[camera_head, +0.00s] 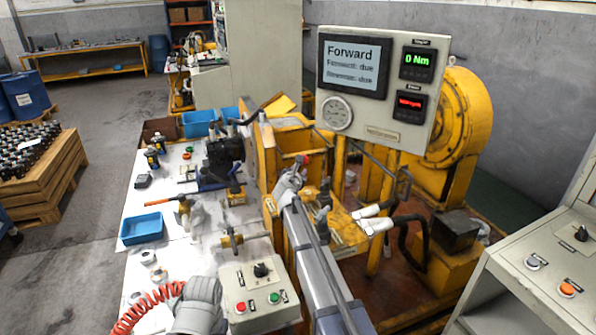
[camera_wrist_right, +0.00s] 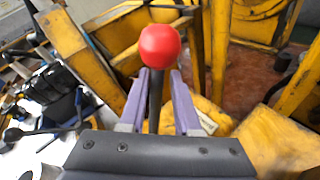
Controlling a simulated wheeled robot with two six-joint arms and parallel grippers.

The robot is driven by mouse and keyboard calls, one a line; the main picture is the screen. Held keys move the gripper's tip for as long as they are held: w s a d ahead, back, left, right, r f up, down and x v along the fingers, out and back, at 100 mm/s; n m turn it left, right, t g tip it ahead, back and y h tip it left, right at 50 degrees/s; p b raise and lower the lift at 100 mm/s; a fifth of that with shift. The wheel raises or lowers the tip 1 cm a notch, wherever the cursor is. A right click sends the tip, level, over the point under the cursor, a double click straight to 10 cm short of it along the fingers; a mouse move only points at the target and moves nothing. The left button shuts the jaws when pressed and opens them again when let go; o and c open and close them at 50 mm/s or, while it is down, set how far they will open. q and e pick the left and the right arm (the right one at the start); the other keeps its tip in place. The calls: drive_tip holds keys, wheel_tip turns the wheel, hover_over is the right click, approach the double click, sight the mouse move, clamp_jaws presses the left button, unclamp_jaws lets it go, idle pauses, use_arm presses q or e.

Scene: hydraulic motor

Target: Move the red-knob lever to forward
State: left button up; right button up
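The red-knob lever shows as a small red knob (camera_head: 303,159) near the middle of the head view, beside the yellow test stand. In the right wrist view its round red knob (camera_wrist_right: 160,46) stands upright on a dark stem. My right gripper (camera_head: 292,182) is at the lever. In the right wrist view its two purple fingers (camera_wrist_right: 159,88) stand apart on either side of the stem, just below the knob. Thin gaps seem to show beside the stem; firm contact is not visible.
A panel (camera_head: 378,88) above the stand has a screen reading "Forward" with "due" lines, and a green 0 Nm readout. A control box (camera_head: 258,296) with red and green buttons sits at the front. Tools and blue bins (camera_head: 142,229) crowd the white table at left.

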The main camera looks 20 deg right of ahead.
drive_tip(key=shift+o, duration=1)
drive_tip(key=shift+a, duration=0.1)
drive_tip(key=p+v, duration=0.1)
drive_tip(key=v, duration=0.7)
drive_tip(key=shift+p, duration=0.4)
drive_tip(key=shift+f, duration=0.1)
